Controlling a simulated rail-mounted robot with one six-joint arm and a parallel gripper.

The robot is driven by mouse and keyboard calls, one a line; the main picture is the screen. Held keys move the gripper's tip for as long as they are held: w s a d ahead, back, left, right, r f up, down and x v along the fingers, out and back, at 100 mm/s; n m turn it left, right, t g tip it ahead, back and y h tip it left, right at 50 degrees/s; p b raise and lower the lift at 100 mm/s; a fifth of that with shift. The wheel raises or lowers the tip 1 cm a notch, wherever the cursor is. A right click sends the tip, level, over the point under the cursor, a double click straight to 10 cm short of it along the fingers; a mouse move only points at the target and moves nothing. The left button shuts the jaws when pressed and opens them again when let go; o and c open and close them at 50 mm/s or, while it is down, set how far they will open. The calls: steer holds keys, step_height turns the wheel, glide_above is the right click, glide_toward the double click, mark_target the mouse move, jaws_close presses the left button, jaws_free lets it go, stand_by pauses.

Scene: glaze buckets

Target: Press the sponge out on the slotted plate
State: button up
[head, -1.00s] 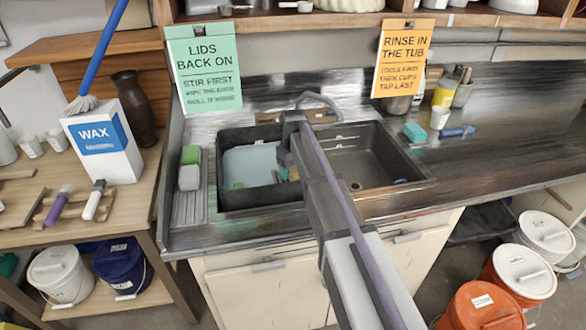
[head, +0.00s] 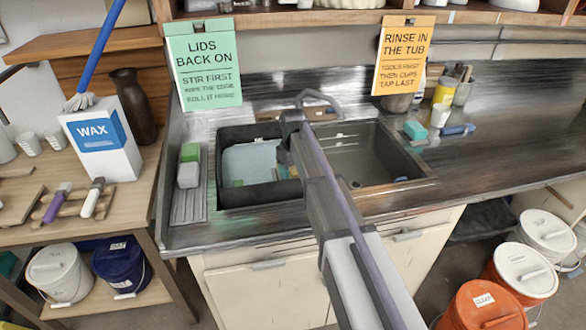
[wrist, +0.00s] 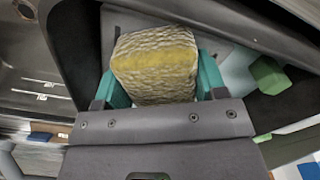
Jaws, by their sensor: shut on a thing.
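My gripper (wrist: 160,84) is shut on a rough yellow-brown sponge (wrist: 154,62), with a teal finger on each side of it. In the head view my arm hides the sponge; a teal fingertip shows over the left basin (head: 282,172), which holds pale blue liquid. The wrist view shows a dark grey surface behind the sponge; I cannot tell whether they touch. A ribbed grey plate (head: 188,207), likely the slotted plate, lies left of the sink, with a green and whitish block (head: 188,172) on its back part.
The right basin (head: 365,160) looks mostly empty. A faucet (head: 318,98) arches behind my arm. A teal block (head: 414,130), cups and a blue tool (head: 457,130) stand on the right counter. A wax box (head: 100,145) stands at left.

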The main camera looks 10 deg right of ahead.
steer(key=shift+f+b, duration=0.65)
stand_by(1.5)
stand_by(0.5)
step_height(320, 180, up, 7)
steer(key=p, duration=0.7)
steer(key=shift+r, duration=0.1)
